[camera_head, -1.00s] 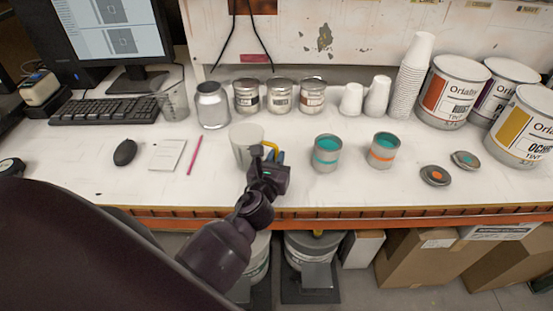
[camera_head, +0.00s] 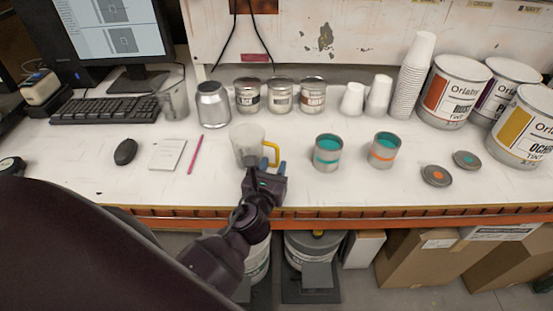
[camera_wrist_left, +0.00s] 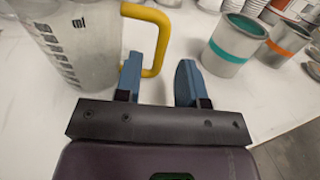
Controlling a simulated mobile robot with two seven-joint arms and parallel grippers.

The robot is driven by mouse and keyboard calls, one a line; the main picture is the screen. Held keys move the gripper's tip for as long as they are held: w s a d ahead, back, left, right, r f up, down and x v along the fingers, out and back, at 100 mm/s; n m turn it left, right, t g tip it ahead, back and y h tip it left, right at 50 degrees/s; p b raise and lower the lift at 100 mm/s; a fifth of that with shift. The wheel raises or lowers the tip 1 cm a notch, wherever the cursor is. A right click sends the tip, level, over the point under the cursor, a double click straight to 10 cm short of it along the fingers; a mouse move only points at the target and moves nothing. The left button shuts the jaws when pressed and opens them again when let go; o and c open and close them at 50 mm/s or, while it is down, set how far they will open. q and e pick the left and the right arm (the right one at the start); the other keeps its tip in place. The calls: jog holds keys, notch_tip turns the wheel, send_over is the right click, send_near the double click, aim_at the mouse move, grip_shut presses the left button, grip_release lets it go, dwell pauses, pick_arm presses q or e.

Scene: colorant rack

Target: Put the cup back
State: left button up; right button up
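A clear measuring cup (camera_head: 244,143) with a yellow handle (camera_head: 271,152) stands upright on the white bench. It also shows at the upper left of the left wrist view (camera_wrist_left: 75,40), with dark ml markings. My left gripper (camera_head: 267,168) is at the near side of the cup, by the handle. In the left wrist view its blue fingers (camera_wrist_left: 163,78) are apart, with nothing clasped. The handle's lower end shows just beyond the gap between the fingertips; I cannot tell whether a finger touches it. My right gripper is not in view.
Two open paint cans, one teal-banded (camera_head: 327,152) and one orange-banded (camera_head: 384,149), stand right of the cup. A silver container (camera_head: 212,104) and small labelled cans (camera_head: 280,96) stand behind. A pink pencil (camera_head: 195,154) lies left.

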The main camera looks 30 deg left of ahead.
pick_arm(q)
jog(key=v, duration=0.7)
jog(key=shift+b, duration=0.4)
jog(key=shift+v, duration=0.75)
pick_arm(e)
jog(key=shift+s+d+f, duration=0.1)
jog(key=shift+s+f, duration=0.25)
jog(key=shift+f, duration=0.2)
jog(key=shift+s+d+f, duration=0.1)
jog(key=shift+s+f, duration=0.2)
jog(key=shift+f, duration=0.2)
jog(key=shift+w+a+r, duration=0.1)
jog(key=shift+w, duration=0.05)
